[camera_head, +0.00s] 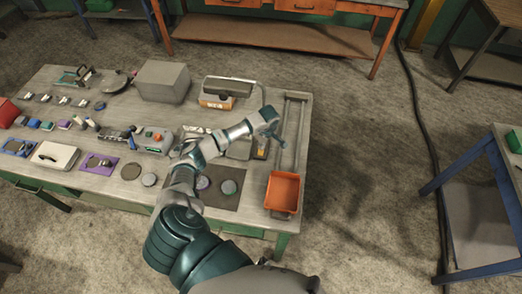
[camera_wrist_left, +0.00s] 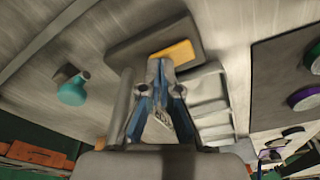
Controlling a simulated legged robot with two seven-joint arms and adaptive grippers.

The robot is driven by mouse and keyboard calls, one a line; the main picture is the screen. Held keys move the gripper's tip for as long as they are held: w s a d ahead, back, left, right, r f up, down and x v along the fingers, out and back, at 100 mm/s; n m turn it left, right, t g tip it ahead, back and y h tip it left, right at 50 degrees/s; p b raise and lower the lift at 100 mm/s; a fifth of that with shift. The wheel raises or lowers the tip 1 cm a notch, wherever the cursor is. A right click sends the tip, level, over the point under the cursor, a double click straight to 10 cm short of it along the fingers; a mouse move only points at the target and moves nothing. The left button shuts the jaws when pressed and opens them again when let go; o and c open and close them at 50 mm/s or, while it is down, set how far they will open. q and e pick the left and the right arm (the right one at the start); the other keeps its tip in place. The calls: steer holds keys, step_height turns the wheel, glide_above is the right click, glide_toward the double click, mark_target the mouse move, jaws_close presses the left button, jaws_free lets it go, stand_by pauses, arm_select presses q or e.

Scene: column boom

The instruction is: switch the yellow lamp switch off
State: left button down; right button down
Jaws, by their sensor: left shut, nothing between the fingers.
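The yellow lamp switch (camera_head: 262,147) shows in the head view as a small yellow patch on a dark base, near the right end of the workbench. In the left wrist view the yellow switch (camera_wrist_left: 177,52) is a flat yellow piece on a dark grey plate (camera_wrist_left: 130,45). My left gripper (camera_head: 273,128) is over the bench just beyond the switch in the head view. In the left wrist view its blue fingers (camera_wrist_left: 160,64) are shut and empty, their tips overlapping the yellow piece's lower left edge. I cannot tell whether they touch it. My right gripper is not in view.
An orange bin (camera_head: 284,190) stands at the bench's near right corner. A dark mat (camera_head: 222,200) with round discs lies left of it. A grey box (camera_head: 163,82) and an orange-and-grey device (camera_head: 217,101) stand farther back. A teal knob (camera_wrist_left: 72,92) shows in the wrist view.

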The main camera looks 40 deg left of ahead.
arm_select(q)
steer(key=shift+r+p, duration=2.2)
steer(key=shift+r, duration=1.3)
steer(key=shift+s+f, duration=0.1)
